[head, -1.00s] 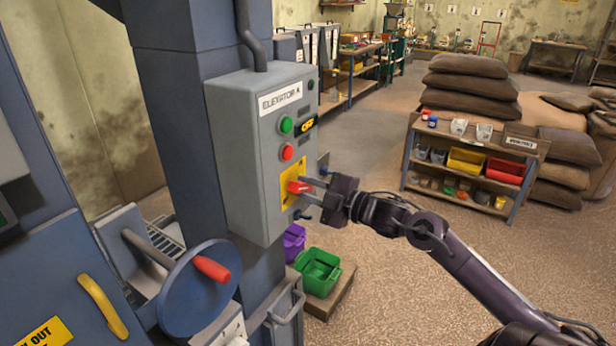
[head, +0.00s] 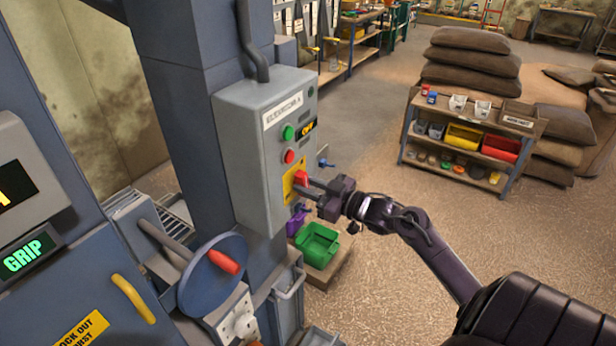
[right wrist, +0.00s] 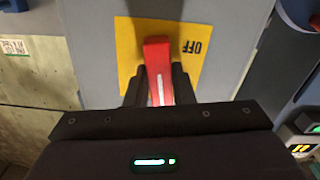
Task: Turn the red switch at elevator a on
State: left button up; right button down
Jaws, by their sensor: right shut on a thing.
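The grey control box (head: 243,172) labelled Elevator A is mounted on a blue-grey column. On its front is a yellow plate (head: 288,188) with the red switch (head: 301,179). My right gripper (head: 309,188) reaches in from the right and is shut on the switch's handle. In the right wrist view the red switch (right wrist: 157,56) stands between the two dark fingers (right wrist: 158,88), over the yellow plate (right wrist: 130,52), where the word OFF reads upside down. A small dark display (head: 308,127) on the box shows yellow letters. My left gripper is out of view.
A green button (head: 288,132) and a red button (head: 289,156) sit above the switch. A blue handwheel (head: 205,285) with a red grip is lower left. A green bin (head: 318,243) stands below the box. Open floor and a shelf (head: 463,150) lie to the right.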

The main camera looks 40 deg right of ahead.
jog(key=shift+m+p, duration=0.75)
jog(key=shift+m, duration=0.25)
jog(key=shift+f, duration=0.1)
jog(key=c, duration=1.2)
grip_release()
jog(key=shift+c, duration=0.2)
jog(key=shift+s, duration=0.1)
jog(key=shift+s+d+f, duration=0.1)
jog(key=shift+s+d, duration=0.05)
jog(key=shift+s, duration=0.15)
jog(key=b+v, duration=0.2)
jog(key=v, duration=0.5)
jog(key=shift+b, duration=0.35)
